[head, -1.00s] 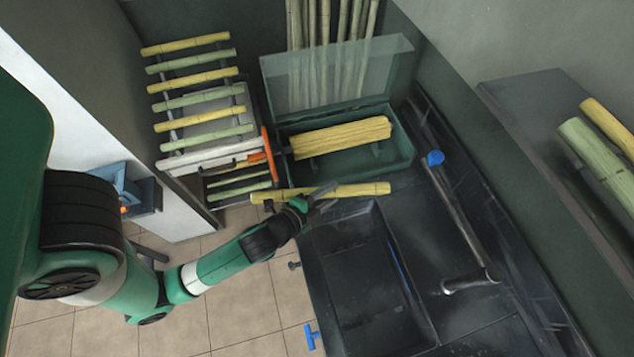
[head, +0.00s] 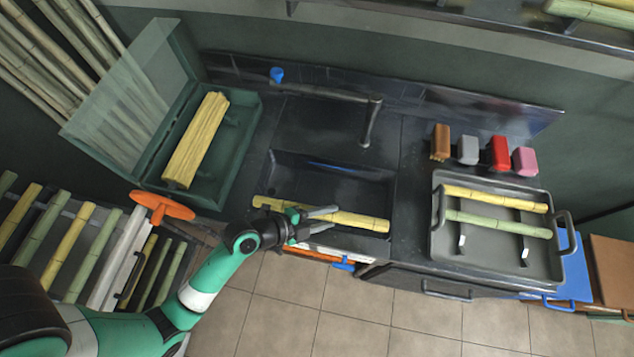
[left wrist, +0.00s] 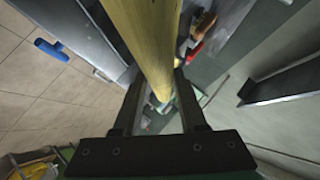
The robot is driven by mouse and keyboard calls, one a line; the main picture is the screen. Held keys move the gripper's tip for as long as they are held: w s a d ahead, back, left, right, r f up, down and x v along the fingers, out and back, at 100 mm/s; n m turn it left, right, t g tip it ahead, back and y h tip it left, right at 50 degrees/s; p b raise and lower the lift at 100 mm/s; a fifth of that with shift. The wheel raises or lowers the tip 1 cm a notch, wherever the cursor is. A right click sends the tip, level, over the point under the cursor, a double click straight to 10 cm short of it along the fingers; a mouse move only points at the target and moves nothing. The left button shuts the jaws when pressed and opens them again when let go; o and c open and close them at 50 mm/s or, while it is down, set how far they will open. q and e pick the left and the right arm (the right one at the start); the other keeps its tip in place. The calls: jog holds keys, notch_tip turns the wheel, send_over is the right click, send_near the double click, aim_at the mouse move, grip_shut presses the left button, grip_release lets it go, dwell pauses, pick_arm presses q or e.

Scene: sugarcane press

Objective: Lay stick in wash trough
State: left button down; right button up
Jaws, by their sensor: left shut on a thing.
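A yellow cane stick (head: 345,218) is held lengthwise over the front edge of the dark wash trough (head: 335,170) in the head view. My left gripper (head: 322,219) is shut on the stick near its middle. In the left wrist view the stick (left wrist: 147,40) runs between the two fingers of the left gripper (left wrist: 158,90). Whether the stick touches the trough's rim I cannot tell. My right gripper is in neither view.
A grey tray (head: 440,245) with a yellow and a green stick stands right of the trough. Several coloured blocks (head: 500,153) are behind it. A tap (head: 370,120) rises behind the trough. A green open box (head: 225,165) with yellow sticks and an orange handle (head: 160,207) are left.

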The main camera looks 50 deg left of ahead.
aim_at(333, 214)
pick_arm(q)
jog(key=w+a+f+b, duration=0.5)
jog(key=w+a+f, duration=0.4)
jog(key=w, duration=0.1)
jog(key=shift+g, duration=0.4)
jog(key=f+b, duration=1.2)
jog(key=b, duration=0.1)
jog(key=shift+d+f, duration=0.25)
jog(key=shift+f, duration=0.05)
grip_release()
jog(key=shift+s, duration=0.1)
